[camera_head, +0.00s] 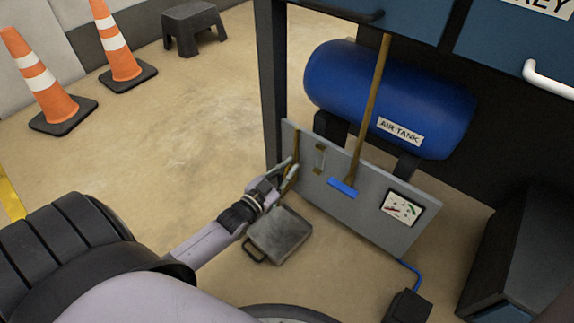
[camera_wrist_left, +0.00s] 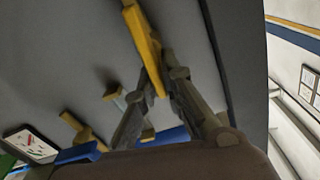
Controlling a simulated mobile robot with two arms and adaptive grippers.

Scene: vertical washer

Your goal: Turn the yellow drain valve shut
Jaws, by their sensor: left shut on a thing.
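The yellow drain valve handle (camera_head: 295,150) is a slim bar near the left edge of a grey panel (camera_head: 365,190) below the air tank. In the left wrist view the yellow handle (camera_wrist_left: 143,42) runs at a slant between the fingers. My left gripper (camera_head: 286,172) reaches the panel's left end from the lower left. In the left wrist view the left gripper (camera_wrist_left: 155,85) is shut on the handle, with a finger on each side. The valve body behind the fingers is mostly hidden. My right gripper is not in view.
A blue air tank (camera_head: 390,98) is behind the panel. The panel carries a blue handle (camera_head: 342,188) below a brass pipe (camera_head: 371,110), and a gauge (camera_head: 403,207). Orange cones (camera_head: 42,85) stand far left; the middle floor is clear.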

